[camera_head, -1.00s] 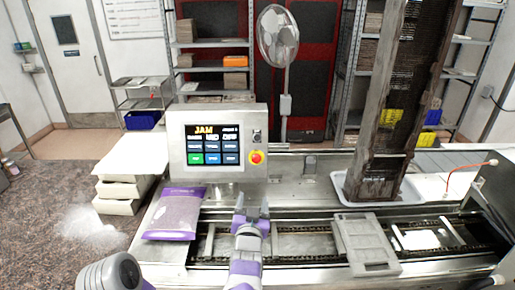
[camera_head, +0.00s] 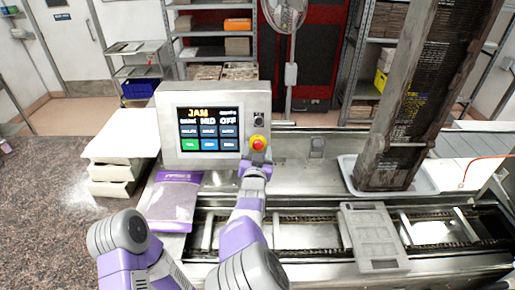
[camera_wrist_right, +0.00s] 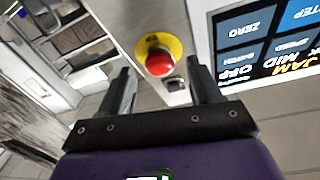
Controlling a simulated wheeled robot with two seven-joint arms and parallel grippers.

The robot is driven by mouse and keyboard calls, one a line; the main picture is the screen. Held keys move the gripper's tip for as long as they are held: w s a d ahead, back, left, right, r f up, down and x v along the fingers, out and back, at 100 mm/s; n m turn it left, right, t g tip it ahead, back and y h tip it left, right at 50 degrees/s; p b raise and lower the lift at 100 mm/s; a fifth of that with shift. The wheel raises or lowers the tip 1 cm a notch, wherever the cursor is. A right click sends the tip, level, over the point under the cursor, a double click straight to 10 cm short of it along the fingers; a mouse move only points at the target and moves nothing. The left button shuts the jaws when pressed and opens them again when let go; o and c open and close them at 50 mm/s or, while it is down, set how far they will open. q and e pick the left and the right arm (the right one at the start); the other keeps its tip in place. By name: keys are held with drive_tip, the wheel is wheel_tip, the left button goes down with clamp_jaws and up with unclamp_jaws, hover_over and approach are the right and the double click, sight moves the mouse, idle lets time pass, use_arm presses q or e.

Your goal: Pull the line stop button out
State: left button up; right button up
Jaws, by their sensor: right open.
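The line stop button (camera_head: 258,143) is a red mushroom head on a yellow round base, on the right side of the grey control panel (camera_head: 166,152). My right gripper (camera_head: 256,163) is just below and in front of it in the head view, partly covering the panel's lower right. In the right wrist view the red button (camera_wrist_right: 158,61) shows between the two fingers of the open gripper (camera_wrist_right: 162,76), near and beyond their tips. The jaws hold nothing, and I see no clear contact. My left gripper is not in view.
The panel screen (camera_head: 208,129) reads JAM. A small dark switch (camera_head: 259,120) sits above the button. A purple-and-clear bag (camera_head: 168,203) lies below the panel. A grey mould (camera_head: 373,235) lies on the chain conveyor. A tall stack (camera_head: 405,110) stands in a white tray.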

drive_tip(key=shift+w, duration=0.35)
clamp_jaws()
drive_tip(key=shift+s, duration=0.1)
drive_tip(key=shift+s+b, duration=0.35)
drive_tip(key=shift+b, duration=0.25)
drive_tip(key=shift+r, duration=0.1)
drive_tip(key=shift+c, duration=1.9)
unclamp_jaws()
drive_tip(key=o, duration=0.4)
drive_tip(key=shift+s+r, duration=0.1)
drive_tip(key=shift+s, duration=0.05)
